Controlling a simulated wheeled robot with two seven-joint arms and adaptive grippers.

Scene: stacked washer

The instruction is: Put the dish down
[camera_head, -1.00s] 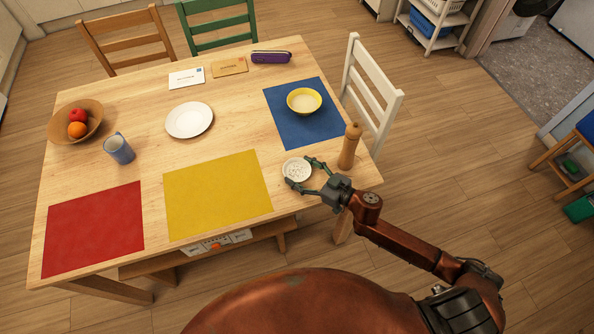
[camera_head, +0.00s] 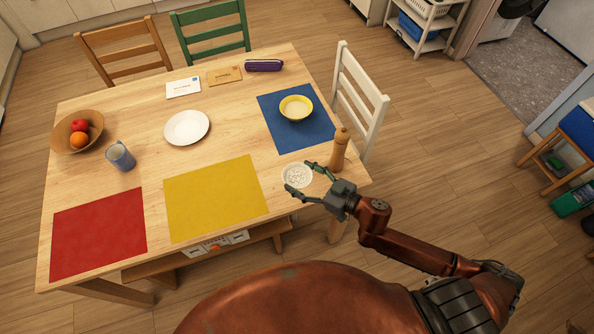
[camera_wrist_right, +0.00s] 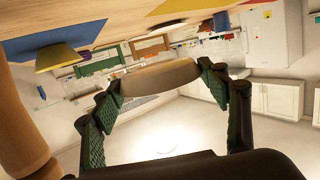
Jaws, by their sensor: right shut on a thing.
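The dish (camera_head: 297,175) is a small, shallow white bowl with pale bits in it. In the head view it is over the table's front right part, right of the yellow mat (camera_head: 216,198) and left of the pepper mill (camera_head: 338,151). My right gripper (camera_head: 299,178) is shut on it, one finger on each side. The right wrist view shows the dish (camera_wrist_right: 158,78) edge-on between the green finger pads (camera_wrist_right: 159,88). I cannot tell whether its underside touches the table. My left gripper is not in view.
The table (camera_head: 150,165) holds a blue mat (camera_head: 310,133) with a yellow bowl (camera_head: 296,107), a white plate (camera_head: 187,127), a mug (camera_head: 120,156), a fruit bowl (camera_head: 63,140) and a red mat (camera_head: 98,233). A white chair (camera_head: 360,95) stands at the right. Bare wood surrounds the plate.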

